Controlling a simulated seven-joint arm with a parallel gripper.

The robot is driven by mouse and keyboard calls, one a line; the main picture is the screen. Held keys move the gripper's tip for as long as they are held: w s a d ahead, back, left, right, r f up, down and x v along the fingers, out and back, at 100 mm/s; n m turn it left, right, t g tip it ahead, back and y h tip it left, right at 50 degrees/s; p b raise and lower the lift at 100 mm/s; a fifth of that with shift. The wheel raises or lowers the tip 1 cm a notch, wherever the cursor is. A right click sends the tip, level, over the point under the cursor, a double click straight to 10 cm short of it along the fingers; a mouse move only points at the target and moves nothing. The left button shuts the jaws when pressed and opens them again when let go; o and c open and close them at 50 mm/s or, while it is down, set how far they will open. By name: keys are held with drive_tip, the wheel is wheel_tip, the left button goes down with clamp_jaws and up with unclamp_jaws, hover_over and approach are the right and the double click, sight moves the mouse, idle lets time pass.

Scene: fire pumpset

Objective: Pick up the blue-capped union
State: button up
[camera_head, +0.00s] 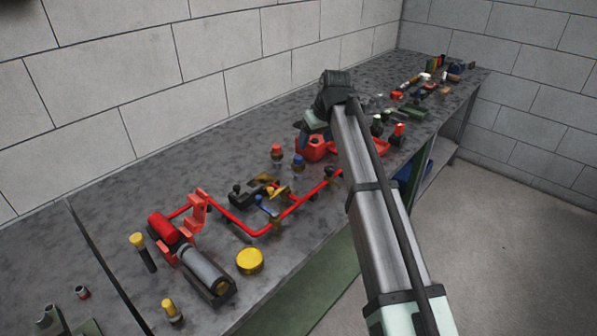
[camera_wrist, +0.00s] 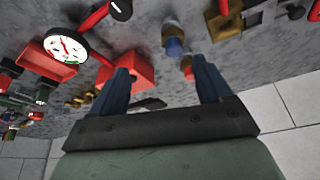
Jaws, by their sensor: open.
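The blue-capped union (camera_head: 298,164) stands upright on the bench, close to a similar red-capped piece (camera_head: 276,152). In the wrist view the blue-capped union (camera_wrist: 174,45) appears beyond the fingertips, within the gap's width and nearer the right finger. The red-capped piece (camera_wrist: 187,68) shows beside the right finger. My gripper (camera_wrist: 163,72) is open, with two dark blue fingers and nothing between them. In the head view my gripper (camera_head: 304,138) is partly hidden by my wrist, behind and above the two capped pieces, near a red box.
A red box (camera_wrist: 128,66) lies close to the left finger, with a white-faced gauge (camera_wrist: 65,47) further left. Red pipework (camera_head: 262,232) and a black valve (camera_head: 243,196) stand left and in front of the union. A wall (camera_head: 110,105) runs behind the bench.

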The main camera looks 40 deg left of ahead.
sight(299, 157)
drive_tip(key=x, duration=0.4)
drive_tip(key=s+a+x, duration=0.1)
drive_tip(key=x, duration=0.3)
drive_tip(key=a+x, duration=0.1)
drive_tip(key=x, duration=0.3)
drive_tip(key=shift+s+a, duration=0.25)
clamp_jaws()
idle(0.8)
